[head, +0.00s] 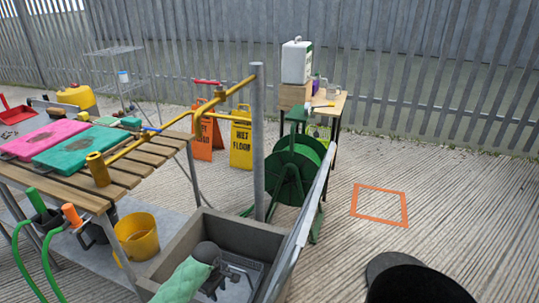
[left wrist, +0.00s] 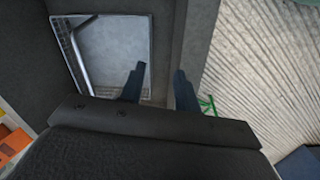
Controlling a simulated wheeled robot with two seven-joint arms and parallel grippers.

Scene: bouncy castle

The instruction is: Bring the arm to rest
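My left gripper (head: 236,276) is low in the head view, over the grey stone basin (head: 172,262). My dark wrist and a pale green part partly cover the basin there. In the left wrist view, the two dark fingers of my left gripper (left wrist: 160,85) stand apart with nothing between them. Past them lie the basin's pale floor and its side wall (left wrist: 185,40). The head view is too small to tell whether the fingers touch the basin. My right gripper is not in view.
A slatted table (head: 155,160) with pink and green pads stands left, a brass pipe and tap (head: 180,117) above it. A grey post (head: 258,140) and green hose reel (head: 297,170) stand behind the basin. Floor around the orange square outline (head: 353,200) is clear.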

